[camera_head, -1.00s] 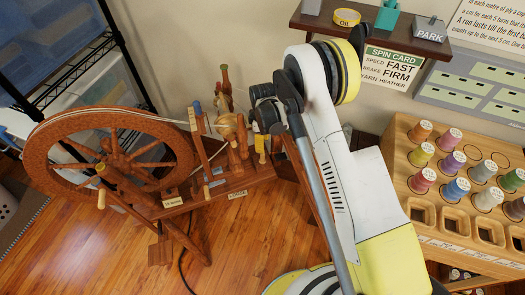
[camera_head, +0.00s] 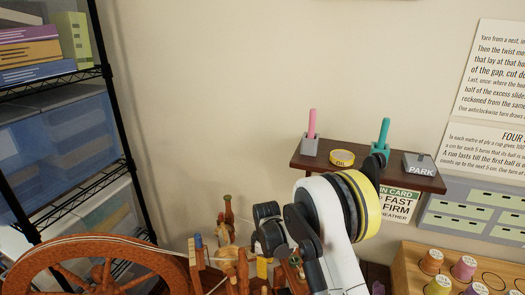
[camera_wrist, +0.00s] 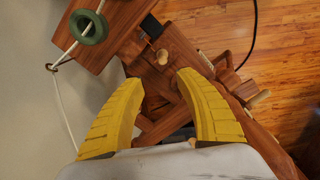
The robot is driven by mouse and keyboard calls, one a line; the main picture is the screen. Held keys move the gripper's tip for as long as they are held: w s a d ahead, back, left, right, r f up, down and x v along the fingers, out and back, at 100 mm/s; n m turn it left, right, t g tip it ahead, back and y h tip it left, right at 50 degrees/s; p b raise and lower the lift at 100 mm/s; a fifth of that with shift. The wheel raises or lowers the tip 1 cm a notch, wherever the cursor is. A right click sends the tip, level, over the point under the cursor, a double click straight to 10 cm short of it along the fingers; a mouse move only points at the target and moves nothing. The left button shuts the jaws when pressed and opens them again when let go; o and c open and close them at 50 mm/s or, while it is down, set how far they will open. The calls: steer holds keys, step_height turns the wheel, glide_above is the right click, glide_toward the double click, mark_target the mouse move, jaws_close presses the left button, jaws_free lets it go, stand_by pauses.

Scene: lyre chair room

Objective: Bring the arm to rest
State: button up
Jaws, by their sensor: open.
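My gripper (camera_wrist: 160,78) is open in the wrist view, with two yellow ribbed fingers spread and nothing held between them. It points at the wooden base of the spinning wheel (camera_wrist: 185,75), which shows beyond the fingers with a small knob. In the head view my white arm reaches up from the lower right and bends over toward the spinning wheel (camera_head: 95,245) at the lower left. The gripper end there is low in the picture and partly hidden among the wheel's wooden parts. Whether the fingers touch any of these parts, I cannot tell.
A wall shelf (camera_head: 302,160) behind the arm holds a pink stick in a grey block (camera_head: 310,146), a yellow OIL tin (camera_head: 342,158), a teal holder (camera_head: 382,135) and a grey PARK block (camera_head: 420,165). A spool rack (camera_head: 408,268) stands at right. A wire shelf (camera_head: 108,100) stands left.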

steer(key=s+d+r+m+t, duration=0.1)
steer(key=s+d+r+m, duration=0.15)
steer(key=r, duration=0.55)
steer(key=s+d+r+m+t, duration=0.15)
steer(key=d+r, duration=0.25)
steer(key=r, duration=0.4)
steer(key=s+d+r+m, duration=0.2)
steer(key=s+d+r, duration=0.1)
steer(key=r, duration=0.5)
steer(key=s+d+r+m+t, duration=0.1)
steer(key=s+d+r+m, duration=0.1)
steer(key=s, duration=0.4)
steer(key=s+d+r+m+t, duration=0.2)
steer(key=s+d+r+m, duration=0.1)
steer(key=s, duration=0.4)
steer(key=s+d+r+m+t, duration=0.1)
steer(key=s+d+r+m, duration=0.1)
steer(key=s, duration=0.5)
steer(key=shift+s+d+r+m, duration=0.2)
steer(key=shift+d+r+m, duration=0.1)
steer(key=shift+d+m, duration=0.4)
steer(key=shift+t, duration=0.25)
